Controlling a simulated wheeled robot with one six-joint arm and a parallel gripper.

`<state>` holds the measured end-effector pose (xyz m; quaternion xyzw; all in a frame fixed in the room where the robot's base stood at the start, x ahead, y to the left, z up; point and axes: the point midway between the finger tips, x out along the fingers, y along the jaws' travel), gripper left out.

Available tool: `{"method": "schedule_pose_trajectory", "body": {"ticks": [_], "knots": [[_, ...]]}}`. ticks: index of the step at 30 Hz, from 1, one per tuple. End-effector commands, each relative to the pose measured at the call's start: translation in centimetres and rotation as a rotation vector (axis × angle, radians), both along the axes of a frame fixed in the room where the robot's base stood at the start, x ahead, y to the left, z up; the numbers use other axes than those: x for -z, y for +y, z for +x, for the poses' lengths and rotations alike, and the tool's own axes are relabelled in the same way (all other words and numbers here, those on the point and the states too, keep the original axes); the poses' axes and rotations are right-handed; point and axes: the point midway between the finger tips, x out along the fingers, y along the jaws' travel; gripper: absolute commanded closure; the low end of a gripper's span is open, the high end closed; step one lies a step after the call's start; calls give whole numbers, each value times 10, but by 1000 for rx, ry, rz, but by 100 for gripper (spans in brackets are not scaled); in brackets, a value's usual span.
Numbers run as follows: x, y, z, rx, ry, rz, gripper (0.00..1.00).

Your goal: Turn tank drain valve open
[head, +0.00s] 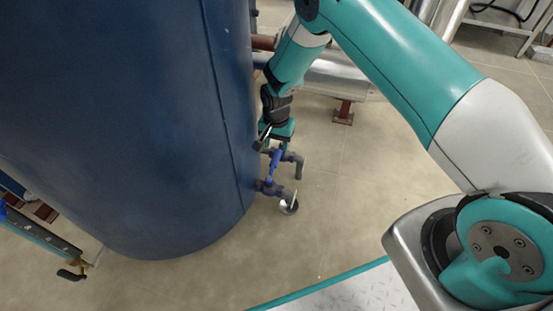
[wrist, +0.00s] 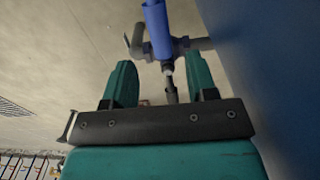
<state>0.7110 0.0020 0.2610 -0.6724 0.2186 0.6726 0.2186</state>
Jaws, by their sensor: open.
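The large blue tank (head: 130,110) fills the left of the head view. Low on its right side are grey pipe fittings with an upper elbow (head: 296,159) and a blue valve handle (head: 274,163). My gripper (head: 274,142) points down at the upper fitting. In the wrist view its two green fingers (wrist: 160,72) are apart, with a valve stem (wrist: 169,78) showing in the gap. The blue handle (wrist: 158,28) lies beyond the fingertips. I cannot tell whether the fingers touch anything.
The tank wall (wrist: 270,70) stands close on the right in the wrist view. Horizontal pipes (head: 335,76) lie behind my arm. Open floor (head: 350,190) is to the right.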

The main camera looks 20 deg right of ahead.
Motion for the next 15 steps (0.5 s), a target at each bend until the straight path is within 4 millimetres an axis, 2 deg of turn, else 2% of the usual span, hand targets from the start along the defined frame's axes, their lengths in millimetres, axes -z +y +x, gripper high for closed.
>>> {"method": "schedule_pose_trajectory", "body": {"ticks": [1, 6, 15], "knots": [[17, 0, 0, 0, 1, 0, 48], [42, 0, 0, 0, 1, 0, 48], [55, 0, 0, 0, -1, 0, 48]]}}
